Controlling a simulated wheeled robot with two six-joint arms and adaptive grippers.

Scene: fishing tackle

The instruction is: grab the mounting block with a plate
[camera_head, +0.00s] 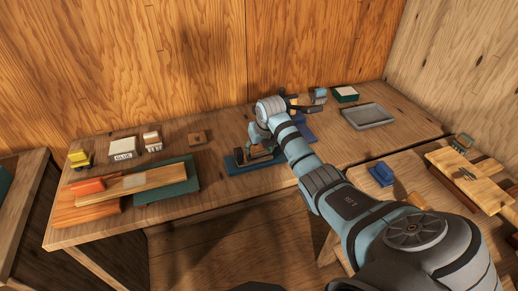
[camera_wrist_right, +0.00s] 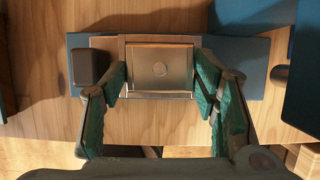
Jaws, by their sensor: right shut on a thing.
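In the head view the block (camera_head: 262,153) is small and partly hidden by my right arm, above a blue slab (camera_head: 238,166). My right gripper (camera_wrist_right: 160,82) has its green-padded fingers on the left and right sides of the block and is shut on it. The gripper also shows in the head view (camera_head: 260,146). My left gripper is not in view.
On the table, a yellow item (camera_head: 80,158), white-topped boxes (camera_head: 122,150) and stacked boards (camera_head: 125,186) lie left. A grey tray (camera_head: 368,117) is at the right. A dark cube (camera_wrist_right: 89,66) stands close to the left finger. Bare table lies in front of the blue slab.

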